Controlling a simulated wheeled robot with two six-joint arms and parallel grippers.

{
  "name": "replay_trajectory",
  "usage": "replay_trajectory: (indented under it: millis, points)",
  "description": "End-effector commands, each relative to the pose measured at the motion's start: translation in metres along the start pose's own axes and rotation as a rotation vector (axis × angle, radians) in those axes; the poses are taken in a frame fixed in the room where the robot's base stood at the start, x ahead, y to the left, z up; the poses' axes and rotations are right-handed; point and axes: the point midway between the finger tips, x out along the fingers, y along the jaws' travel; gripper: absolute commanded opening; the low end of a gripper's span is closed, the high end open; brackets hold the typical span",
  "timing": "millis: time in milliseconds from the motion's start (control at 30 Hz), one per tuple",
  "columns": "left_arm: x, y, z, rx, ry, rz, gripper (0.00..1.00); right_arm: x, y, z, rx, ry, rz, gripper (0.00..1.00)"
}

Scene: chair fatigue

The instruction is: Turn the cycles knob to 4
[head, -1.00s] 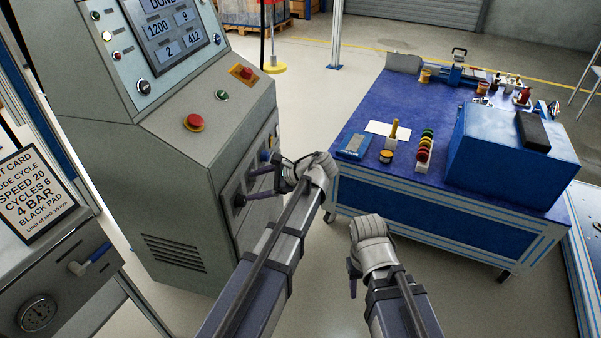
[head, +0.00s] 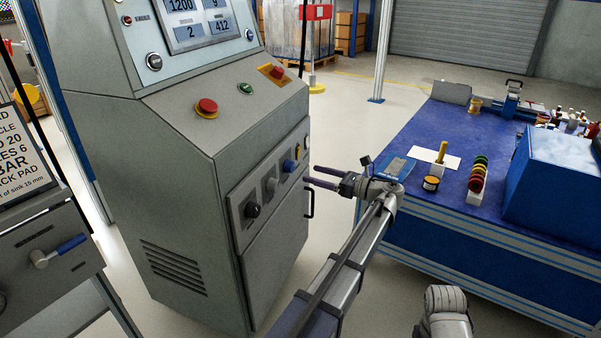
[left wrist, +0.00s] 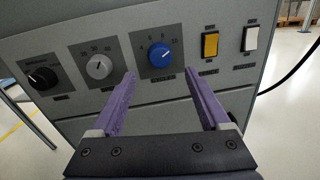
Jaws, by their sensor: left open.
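The grey machine's front panel carries a black knob (left wrist: 42,78), a grey knob (left wrist: 99,67) and a blue knob (left wrist: 159,55) with a numbered dial. In the head view they are the black knob (head: 252,210), grey knob (head: 271,186) and blue knob (head: 289,165). The small labels and the blue knob's exact setting are too small to read surely. My left gripper (head: 308,175) is open and empty, just off the panel, its purple fingers (left wrist: 160,80) either side of and below the blue knob, apparently not touching. My right gripper (head: 446,308) shows only partly at the bottom; its fingers are hidden.
Beside the blue knob are a yellow switch (left wrist: 210,45) and a white switch (left wrist: 250,38). A black handle (head: 310,200) juts from the cabinet below. A red button (head: 207,107) sits on the sloping top. A blue workbench (head: 470,240) stands right; floor lies between.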

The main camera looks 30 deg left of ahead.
Motion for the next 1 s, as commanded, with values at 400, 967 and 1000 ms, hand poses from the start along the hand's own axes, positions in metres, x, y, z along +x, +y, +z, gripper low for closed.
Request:
replay_trajectory:
  millis: [400, 967, 1000]
  points:
    - [0.060, 0.001, -0.001, -0.002, 0.002, 0.002, 0.79, 0.000, 0.000, 0.000, 0.000, 0.000, 0.000, 0.50]
    - [0.070, 0.000, -0.001, -0.002, 0.002, 0.000, 0.68, 0.000, 0.000, 0.000, 0.000, 0.000, 0.000, 0.50]
    - [0.070, 0.000, -0.001, -0.002, 0.002, 0.000, 0.64, 0.000, 0.000, 0.000, 0.000, 0.000, 0.000, 0.50]
